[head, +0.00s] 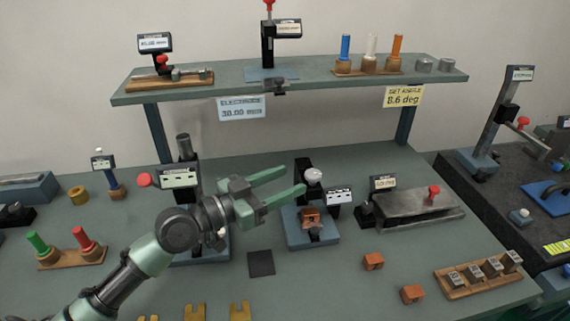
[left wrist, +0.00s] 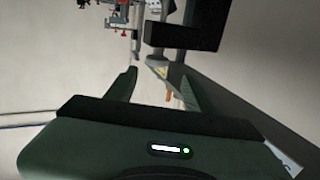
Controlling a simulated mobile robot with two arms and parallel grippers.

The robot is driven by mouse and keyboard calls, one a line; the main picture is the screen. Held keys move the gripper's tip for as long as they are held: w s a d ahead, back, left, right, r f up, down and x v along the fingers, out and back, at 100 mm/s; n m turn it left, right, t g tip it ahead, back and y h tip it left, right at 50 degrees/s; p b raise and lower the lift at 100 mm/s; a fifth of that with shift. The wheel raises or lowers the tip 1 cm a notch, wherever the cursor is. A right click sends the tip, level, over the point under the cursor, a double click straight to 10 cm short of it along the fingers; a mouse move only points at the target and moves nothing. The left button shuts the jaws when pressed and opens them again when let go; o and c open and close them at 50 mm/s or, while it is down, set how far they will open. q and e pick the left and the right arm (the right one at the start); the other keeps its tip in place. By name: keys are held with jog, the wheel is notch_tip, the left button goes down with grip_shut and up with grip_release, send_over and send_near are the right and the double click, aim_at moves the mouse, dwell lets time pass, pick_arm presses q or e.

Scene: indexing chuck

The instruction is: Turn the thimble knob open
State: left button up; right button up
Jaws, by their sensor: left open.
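My left gripper (head: 294,180) reaches in from the left in the head view. Its two green fingers are apart with nothing between them, also in the left wrist view (left wrist: 156,72). Just right of the fingertips is a pale rounded knob (head: 314,175) on a black stand device with a small display (head: 340,196) and a blue base. A copper-coloured block (head: 310,214) sits on this device. A red round knob (head: 146,180) is on another display device (head: 180,178), left of and behind my arm. I cannot tell which knob is the thimble. My right gripper is out of view.
A shelf (head: 225,84) with gauges and coloured pin handles spans the back. A grey plate fixture (head: 420,208) stands right of the stand device. Two copper blocks (head: 373,261) and a wooden block rack (head: 480,276) lie front right. A dark square pad (head: 261,263) lies below my gripper.

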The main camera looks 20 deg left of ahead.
aim_at(313, 173)
pick_arm(q)
jog(key=shift+s+f, duration=0.15)
jog(key=shift+f, duration=0.1)
jog(key=p+x, duration=0.1)
jog(key=x, duration=0.2)
jog(key=p+x, duration=0.2)
jog(key=x, duration=0.1)
jog(key=shift+w+d+r, duration=0.2)
jog(key=shift+w+d, duration=0.05)
jog(key=shift+d, duration=0.15)
jog(key=shift+w+d+f, duration=0.1)
jog(key=shift+w, duration=0.2)
jog(key=shift+d, duration=0.15)
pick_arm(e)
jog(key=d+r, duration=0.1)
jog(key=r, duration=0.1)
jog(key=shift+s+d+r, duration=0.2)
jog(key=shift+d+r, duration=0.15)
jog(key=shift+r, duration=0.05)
